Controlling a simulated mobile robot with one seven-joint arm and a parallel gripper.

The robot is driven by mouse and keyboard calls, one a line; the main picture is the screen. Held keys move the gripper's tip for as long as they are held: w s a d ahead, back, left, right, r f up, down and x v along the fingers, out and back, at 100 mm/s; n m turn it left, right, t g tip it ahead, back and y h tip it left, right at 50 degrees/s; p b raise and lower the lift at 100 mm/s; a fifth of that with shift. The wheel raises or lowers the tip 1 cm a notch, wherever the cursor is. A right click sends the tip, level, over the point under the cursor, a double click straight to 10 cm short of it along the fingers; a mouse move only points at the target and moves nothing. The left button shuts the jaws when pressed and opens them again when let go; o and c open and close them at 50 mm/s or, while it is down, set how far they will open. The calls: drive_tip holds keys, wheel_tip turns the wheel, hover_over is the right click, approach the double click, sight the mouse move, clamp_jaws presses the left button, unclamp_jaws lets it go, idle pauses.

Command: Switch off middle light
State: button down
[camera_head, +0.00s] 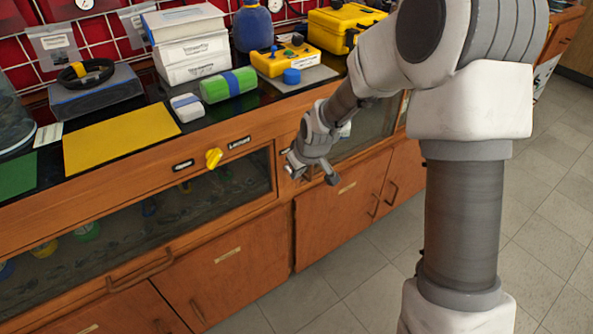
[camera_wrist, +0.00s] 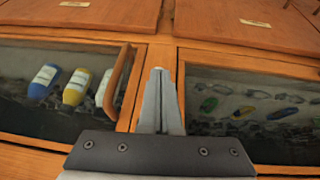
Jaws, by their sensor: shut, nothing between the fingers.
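A yellow knob (camera_head: 213,158) sticks out from the wooden front edge of the bench, between a small dark plate and a dark label plate (camera_head: 238,144). The label is too small to read surely. My gripper (camera_head: 294,166) is in front of the bench front, to the right of the yellow knob and apart from it. In the wrist view my gripper (camera_wrist: 159,72) is shut and empty, its fingers in front of the wooden post between two glass panels. The yellow knob does not show in the wrist view. Any other knob behind my arm is hidden.
A glass panel (camera_wrist: 60,85) with a wooden handle (camera_wrist: 117,82) and bottles behind it lies left in the wrist view; another glass panel (camera_wrist: 250,105) lies right. Wooden cupboard doors (camera_head: 232,262) are below. The bench top holds a yellow mat (camera_head: 120,135) and a yellow control box (camera_head: 285,61).

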drive_tip(key=shift+r, duration=0.1)
drive_tip(key=shift+r+p, duration=0.6)
drive_tip(key=shift+r, duration=0.1)
